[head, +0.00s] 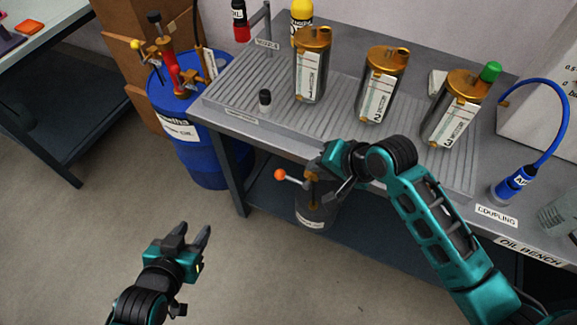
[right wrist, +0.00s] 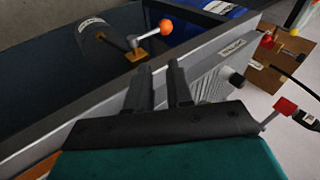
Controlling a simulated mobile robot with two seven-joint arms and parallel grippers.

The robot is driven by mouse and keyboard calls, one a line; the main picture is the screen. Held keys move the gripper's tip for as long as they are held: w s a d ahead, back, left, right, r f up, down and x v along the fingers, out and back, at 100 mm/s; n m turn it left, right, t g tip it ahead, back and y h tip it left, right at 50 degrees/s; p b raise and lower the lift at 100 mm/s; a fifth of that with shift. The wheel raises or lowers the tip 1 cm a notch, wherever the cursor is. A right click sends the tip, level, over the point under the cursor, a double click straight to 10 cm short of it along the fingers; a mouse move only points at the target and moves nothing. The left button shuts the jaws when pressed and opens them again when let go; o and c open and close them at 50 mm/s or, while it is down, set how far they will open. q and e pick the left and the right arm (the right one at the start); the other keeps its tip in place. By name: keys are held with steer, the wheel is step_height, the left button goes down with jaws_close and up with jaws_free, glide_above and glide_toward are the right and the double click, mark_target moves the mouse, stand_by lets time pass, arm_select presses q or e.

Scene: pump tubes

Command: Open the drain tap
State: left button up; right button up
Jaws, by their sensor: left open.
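The drain tap's lever with an orange ball knob (head: 280,174) sticks out to the left from a brass fitting under the front edge of the oil bench. In the right wrist view the orange knob (right wrist: 166,27) lies just beyond the fingertips, with the brass block (right wrist: 136,55) to its left. My right gripper (head: 335,188) is beside the tap, to the right of the knob. In the right wrist view its fingers (right wrist: 158,72) are apart with nothing between them. My left gripper (head: 196,236) is open and empty, low over the floor at left.
A dark container (head: 318,213) stands below the tap. The oil bench (head: 232,124) carries three labelled pump canisters (head: 313,65) and a small black-capped item (head: 264,100). A blue drum (head: 205,165) stands left of the bench. The floor in front is clear.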

mark_target(283, 173)
steer(key=shift+w+a+r+m+g, duration=0.15)
steer(key=shift+r+m+g, duration=0.1)
steer(key=shift+r, duration=0.2)
steer(key=shift+w+a+r+m+g, duration=0.15)
steer(key=shift+r+g, duration=0.1)
steer(key=shift+r, duration=0.2)
jaws_close()
steer(key=shift+s, duration=0.1)
steer(key=b+x, duration=0.2)
steer(key=x, duration=1.2)
steer(key=shift+b, duration=0.3)
